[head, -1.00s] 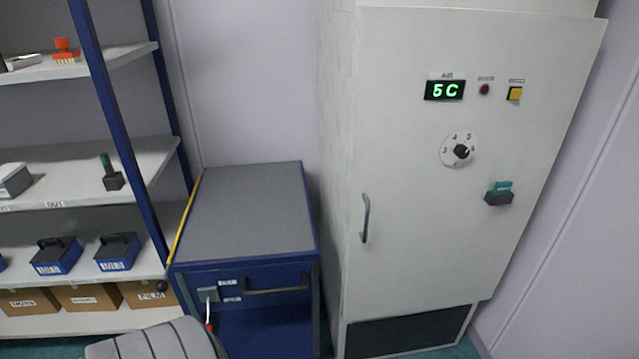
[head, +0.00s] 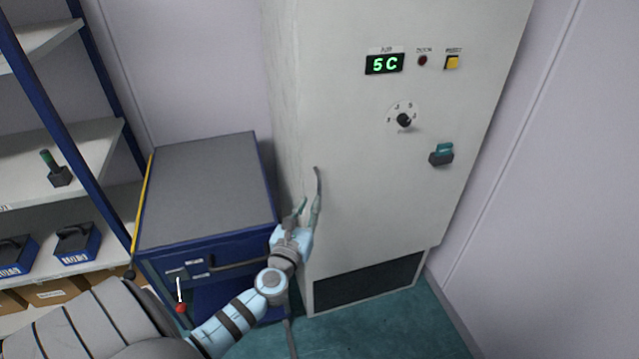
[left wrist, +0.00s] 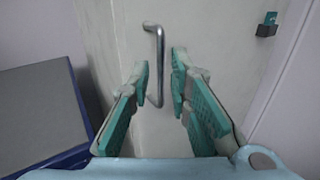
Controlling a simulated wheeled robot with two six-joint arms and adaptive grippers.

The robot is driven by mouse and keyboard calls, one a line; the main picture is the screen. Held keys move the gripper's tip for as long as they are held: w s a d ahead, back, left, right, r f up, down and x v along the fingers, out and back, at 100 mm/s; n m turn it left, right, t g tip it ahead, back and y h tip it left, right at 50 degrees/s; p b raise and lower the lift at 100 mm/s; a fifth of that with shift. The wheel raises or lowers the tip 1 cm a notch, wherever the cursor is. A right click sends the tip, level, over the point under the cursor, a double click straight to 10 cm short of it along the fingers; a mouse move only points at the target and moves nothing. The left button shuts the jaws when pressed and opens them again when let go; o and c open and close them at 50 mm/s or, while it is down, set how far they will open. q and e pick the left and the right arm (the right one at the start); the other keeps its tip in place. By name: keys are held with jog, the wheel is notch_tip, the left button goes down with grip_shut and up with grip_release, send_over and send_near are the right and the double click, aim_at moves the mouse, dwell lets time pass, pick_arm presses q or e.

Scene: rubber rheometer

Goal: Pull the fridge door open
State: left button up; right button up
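The fridge is tall and pale grey, and its door (head: 370,200) is closed. A slim metal handle (head: 318,181) stands upright near the door's left edge. My left gripper (head: 307,204) is at the handle's lower part, and its fingers point at the door. In the left wrist view the handle (left wrist: 159,60) runs between the two open teal-padded fingertips (left wrist: 160,72), with gaps on both sides. The fingers are not closed on it. My right gripper is not in view.
A blue cabinet (head: 205,190) with a grey top and a drawer stands just left of the fridge. A blue-framed shelf (head: 60,145) is farther left. The door carries a 5 C display (head: 384,64) and a teal latch-like part (head: 441,155). Green floor (head: 390,325) is free in front.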

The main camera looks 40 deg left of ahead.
aim_at(319, 186)
pick_arm(q)
jog(key=b+x, duration=0.1)
jog(key=x, duration=0.7)
jog(key=shift+w+f, duration=0.1)
jog(key=shift+f, duration=0.1)
jog(key=shift+w+a+r, duration=0.1)
jog(key=shift+w+a, duration=0.05)
jog(key=shift+w, duration=0.3)
jog(key=shift+c, duration=0.4)
grip_shut()
